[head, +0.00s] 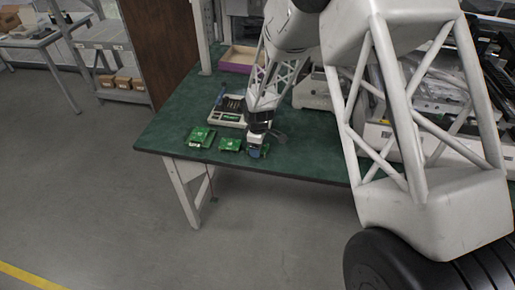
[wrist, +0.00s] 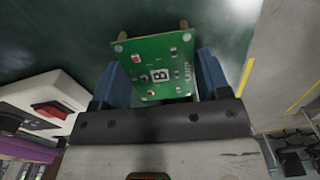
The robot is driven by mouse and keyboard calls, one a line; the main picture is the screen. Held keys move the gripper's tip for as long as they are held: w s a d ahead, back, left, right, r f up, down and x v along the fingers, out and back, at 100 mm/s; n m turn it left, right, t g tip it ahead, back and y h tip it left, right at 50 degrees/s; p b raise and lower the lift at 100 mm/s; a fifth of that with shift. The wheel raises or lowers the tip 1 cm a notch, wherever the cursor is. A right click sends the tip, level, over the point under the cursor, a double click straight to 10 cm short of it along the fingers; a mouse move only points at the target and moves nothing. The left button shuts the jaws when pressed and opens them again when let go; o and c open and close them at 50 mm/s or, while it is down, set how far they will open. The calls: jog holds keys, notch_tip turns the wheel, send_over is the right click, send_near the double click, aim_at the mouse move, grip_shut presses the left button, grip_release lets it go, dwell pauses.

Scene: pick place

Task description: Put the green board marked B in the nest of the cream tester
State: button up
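The green board marked B (wrist: 160,68) lies between the two blue fingers of my gripper (wrist: 163,75) in the wrist view, its marked face toward the camera. The left finger lies along its left edge and the right finger is very close to its right edge. I cannot tell whether they press on it. In the head view my gripper (head: 257,150) is low at the table's front edge and mostly hides this board. The cream tester (head: 226,120) stands behind and left of my gripper; its nest is too small to make out.
Two other green boards, one at the left (head: 198,137) and a smaller one (head: 230,144), lie on the green table (head: 165,125) left of my gripper. A purple-edged tray (head: 238,58) and a light-coloured machine (head: 312,92) stand farther back. The table's left corner is bare.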

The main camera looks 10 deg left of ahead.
jog(key=c, duration=0.4)
jog(key=shift+r, duration=0.15)
jog(key=shift+r, duration=2.85)
jog(key=shift+w+a, duration=0.1)
jog(key=shift+n, duration=0.5)
jog(key=w+a+r, duration=0.2)
jog(key=w+a, duration=0.3)
jog(key=w, duration=0.2)
jog(key=w+a+r, duration=0.2)
jog(key=w+a, duration=0.3)
jog(key=w, duration=0.2)
jog(key=w+a+r, duration=0.2)
jog(key=w+a, duration=0.3)
jog(key=w, duration=0.2)
jog(key=shift+a, duration=0.35)
